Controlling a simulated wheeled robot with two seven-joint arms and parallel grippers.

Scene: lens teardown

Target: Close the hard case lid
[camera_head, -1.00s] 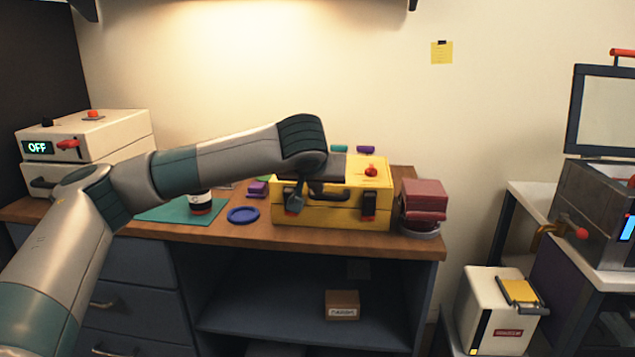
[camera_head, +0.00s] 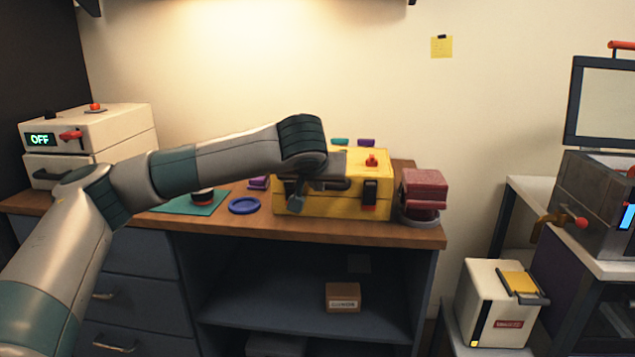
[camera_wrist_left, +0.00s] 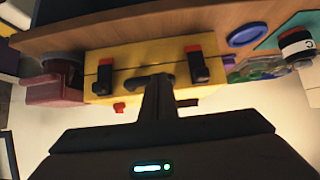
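The yellow hard case (camera_head: 332,205) sits on the wooden desk, with dark latches on its front and a red knob on top. Its lid (camera_head: 380,158) looks down on the body, but my arm covers part of it, so I cannot tell if it is fully seated. The case (camera_wrist_left: 105,78) appears upside down in the left wrist view. My left gripper (camera_head: 297,203) is at the front of the case, near its dark handle. Its fingers (camera_wrist_left: 157,84) look together in the wrist view. I cannot tell whether they touch the case. My right gripper is not in view.
A blue ring (camera_head: 244,205) and a teal mat (camera_head: 205,209) with a lens part (camera_head: 203,196) lie to the left. A white OFF-display device (camera_head: 90,135) stands at far left. The desk's front edge is near.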

